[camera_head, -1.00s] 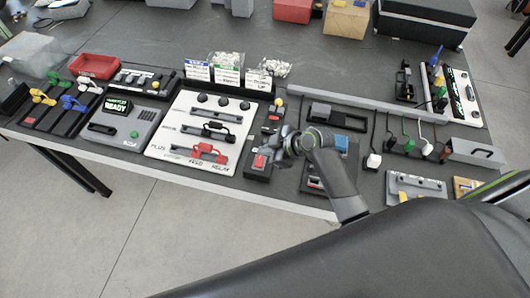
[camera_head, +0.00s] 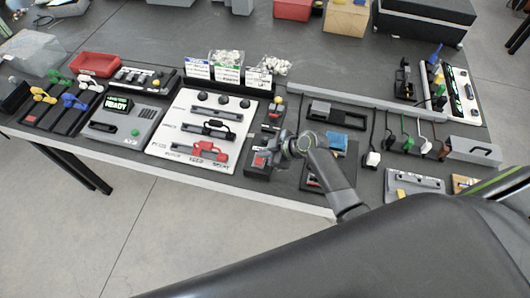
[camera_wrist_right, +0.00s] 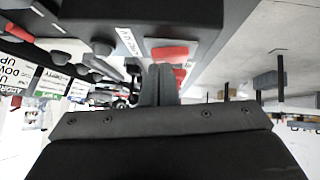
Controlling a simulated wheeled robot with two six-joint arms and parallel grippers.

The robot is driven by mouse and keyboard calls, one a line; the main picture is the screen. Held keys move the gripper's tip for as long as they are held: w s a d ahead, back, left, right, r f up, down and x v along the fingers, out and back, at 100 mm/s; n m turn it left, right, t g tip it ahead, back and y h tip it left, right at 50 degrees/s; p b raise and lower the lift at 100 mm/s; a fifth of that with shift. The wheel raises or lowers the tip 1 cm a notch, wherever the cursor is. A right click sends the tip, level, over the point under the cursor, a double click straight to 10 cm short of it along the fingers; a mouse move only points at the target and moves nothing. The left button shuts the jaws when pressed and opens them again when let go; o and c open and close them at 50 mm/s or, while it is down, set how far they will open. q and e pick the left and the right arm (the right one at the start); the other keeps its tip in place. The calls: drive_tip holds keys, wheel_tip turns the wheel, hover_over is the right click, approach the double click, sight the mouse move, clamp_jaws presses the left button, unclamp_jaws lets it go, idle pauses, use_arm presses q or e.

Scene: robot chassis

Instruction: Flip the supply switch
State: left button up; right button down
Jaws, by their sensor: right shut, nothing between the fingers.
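The supply switch is a red rocker (camera_head: 259,161) on a dark box near the front edge of the table. In the right wrist view the red rocker (camera_wrist_right: 170,53) sits on a grey plate beside a white label that is too blurred to read surely. My right gripper (camera_head: 271,153) is shut and empty, with its fingertips close beside the switch and partly covering its box. In the wrist view the shut fingers (camera_wrist_right: 160,82) point at the red rocker. I cannot tell whether they touch it. My left gripper is not in view.
Left of the switch lies a white panel (camera_head: 158,147) with black and red handles. A grey box with a READY display (camera_head: 117,104) stands farther left. Right of my gripper is a panel with a blue part (camera_head: 337,142). A grey rail (camera_head: 360,100) runs behind.

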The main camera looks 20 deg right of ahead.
drive_tip(key=shift+w+d+f, duration=0.1)
drive_tip(key=shift+f, duration=0.15)
drive_tip(key=shift+s, duration=0.2)
drive_tip(key=shift+s+a+p, duration=0.25)
drive_tip(key=shift+s+p, duration=0.1)
drive_tip(key=shift+s, duration=0.05)
drive_tip(key=shift+s+a, duration=0.25)
drive_tip(key=shift+w+r, duration=0.1)
